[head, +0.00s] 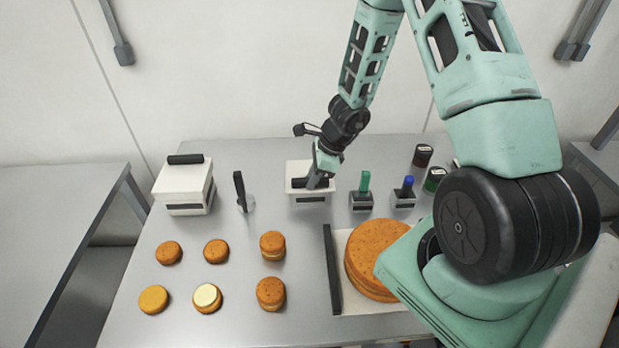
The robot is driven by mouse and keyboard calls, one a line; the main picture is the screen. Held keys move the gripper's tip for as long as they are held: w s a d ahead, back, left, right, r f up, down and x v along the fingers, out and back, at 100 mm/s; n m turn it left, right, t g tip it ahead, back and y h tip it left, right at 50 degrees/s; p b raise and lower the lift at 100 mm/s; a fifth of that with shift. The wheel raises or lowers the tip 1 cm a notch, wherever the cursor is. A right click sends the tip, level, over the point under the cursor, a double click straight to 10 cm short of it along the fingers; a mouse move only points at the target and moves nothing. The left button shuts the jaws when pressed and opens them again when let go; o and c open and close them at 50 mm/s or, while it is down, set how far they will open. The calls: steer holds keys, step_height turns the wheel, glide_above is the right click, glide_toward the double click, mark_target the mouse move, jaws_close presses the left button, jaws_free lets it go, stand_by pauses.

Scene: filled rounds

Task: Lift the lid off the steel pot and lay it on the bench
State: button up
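A pale box-shaped container (309,198) with a dark front label stands at the back middle of the bench (222,328). Its pale lid (297,168) has a black bar handle (299,184). My gripper (317,182) is down at the right part of that handle; the fingers are small and partly hidden, so I cannot tell if they are closed on it. A similar container (186,200) at the back left has a white lid (180,177) with a black handle on top. No container is plainly a round steel pot.
A black-handled tool stands in a small round steel holder (247,203). Green-topped (363,190) and blue-topped (404,192) tools stand right of the middle container. Several small cakes (272,245) sit in front; a large cake (366,258) lies on a board beside a black bar (332,270). Dark jars (422,156) stand back right.

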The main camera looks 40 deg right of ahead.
jaws_close()
step_height(320, 180, up, 15)
steer(key=p, duration=0.6)
stand_by(0.5)
